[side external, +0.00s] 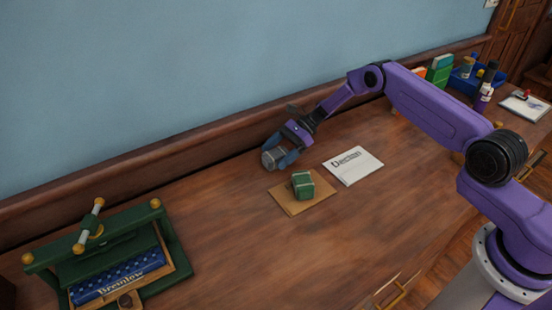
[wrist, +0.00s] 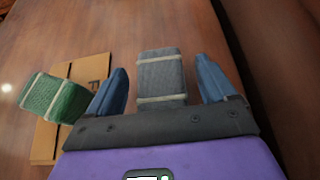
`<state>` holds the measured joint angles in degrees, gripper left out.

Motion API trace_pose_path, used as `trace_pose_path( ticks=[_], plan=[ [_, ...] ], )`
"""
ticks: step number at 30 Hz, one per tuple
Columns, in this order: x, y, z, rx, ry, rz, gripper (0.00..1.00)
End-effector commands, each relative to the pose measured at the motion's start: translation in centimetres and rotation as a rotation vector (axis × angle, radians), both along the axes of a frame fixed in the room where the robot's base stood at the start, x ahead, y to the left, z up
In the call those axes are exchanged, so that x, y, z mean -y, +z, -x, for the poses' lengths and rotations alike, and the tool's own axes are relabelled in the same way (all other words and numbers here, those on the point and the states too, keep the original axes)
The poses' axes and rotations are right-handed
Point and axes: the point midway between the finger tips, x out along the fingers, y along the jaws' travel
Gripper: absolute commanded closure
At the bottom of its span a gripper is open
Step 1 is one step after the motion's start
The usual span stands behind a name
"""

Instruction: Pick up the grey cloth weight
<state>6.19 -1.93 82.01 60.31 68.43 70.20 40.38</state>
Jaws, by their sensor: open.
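The grey cloth weight (wrist: 160,78) is a block with pale bands. In the wrist view it lies between the two blue fingers of my gripper (wrist: 163,88), with a visible gap on each side. My gripper is open. In the side external view my gripper (side external: 280,158) is low over the back of the desk, with its fingers around the grey weight (side external: 270,158). The weight's lower end is hidden by my gripper in the wrist view.
A green cloth weight (side external: 303,185) sits on a brown cardboard piece (side external: 290,207) close by. A white printed booklet (side external: 353,165) lies to its right. A green press (side external: 105,255) with a blue book stands at left. The wall ledge (side external: 200,135) runs just behind the weight.

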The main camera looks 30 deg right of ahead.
Motion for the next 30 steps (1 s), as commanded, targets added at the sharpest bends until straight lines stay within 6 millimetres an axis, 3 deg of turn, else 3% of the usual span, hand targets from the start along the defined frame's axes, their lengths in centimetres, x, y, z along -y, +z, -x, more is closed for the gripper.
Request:
trace_pose_path(
  ticks=[8, 15, 16, 25, 30],
  plan=[
    [-0.6, -0.3, 0.0, 0.001, -0.002, 0.0, 0.16],
    [-0.5, -0.3, 0.0, 0.001, -0.002, 0.0, 0.91],
    [-0.5, -0.2, -0.1, 0.002, -0.002, -0.002, 0.96],
    [-0.5, 0.1, -0.1, 0.003, -0.002, -0.002, 0.96],
    [-0.5, 1.7, -0.2, 0.005, -0.002, -0.002, 0.96]
  ],
)
